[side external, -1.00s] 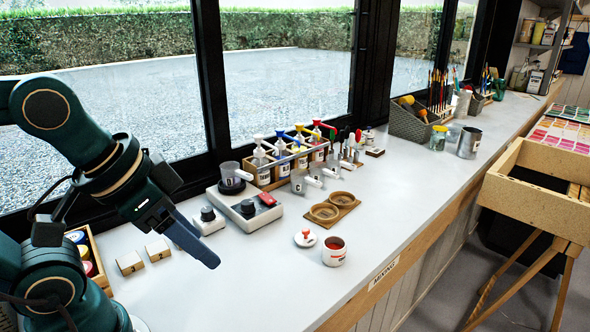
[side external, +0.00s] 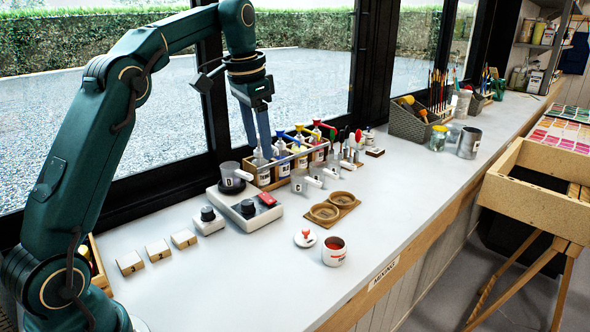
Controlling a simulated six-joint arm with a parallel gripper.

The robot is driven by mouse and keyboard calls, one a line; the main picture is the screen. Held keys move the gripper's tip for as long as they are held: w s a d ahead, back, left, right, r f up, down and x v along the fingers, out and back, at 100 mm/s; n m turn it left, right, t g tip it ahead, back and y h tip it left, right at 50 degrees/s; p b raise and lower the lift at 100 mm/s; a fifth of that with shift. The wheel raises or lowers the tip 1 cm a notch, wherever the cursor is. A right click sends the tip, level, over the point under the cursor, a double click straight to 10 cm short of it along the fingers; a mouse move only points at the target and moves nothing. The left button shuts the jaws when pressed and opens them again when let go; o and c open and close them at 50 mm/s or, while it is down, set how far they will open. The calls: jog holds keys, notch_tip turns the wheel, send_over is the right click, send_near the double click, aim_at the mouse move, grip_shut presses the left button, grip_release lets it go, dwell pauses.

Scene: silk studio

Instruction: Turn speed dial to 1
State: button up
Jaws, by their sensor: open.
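A black dial (side external: 248,208) sits on the front of a white machine base (side external: 228,202), which also has a red switch (side external: 267,200). A second black dial (side external: 208,214) is on a separate small white box (side external: 209,224) just left of it. Neither is visibly labelled as the speed dial, and their pointer positions are too small to read. My gripper (side external: 258,152) is open and points down. In the picture it is above the machine and in front of the bottle rack's left end. Nothing shows between its fingers, and it is apart from both dials.
A clear beaker (side external: 231,174) stands on the machine's round black plate. The wooden rack of pump bottles (side external: 290,165) is behind. Several numbered wooden blocks (side external: 157,250) lie at left.

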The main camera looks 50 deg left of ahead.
jog(key=w+a+f+n+g, duration=0.1)
jog(key=w+a+f, duration=0.1)
jog(key=a+f, duration=0.45)
jog(key=g, duration=0.1)
send_over(247, 202)
jog(key=shift+n+h, duration=0.3)
jog(key=shift+h, duration=0.1)
notch_tip(247, 202, down, 5)
jog(key=shift+f, duration=2.25)
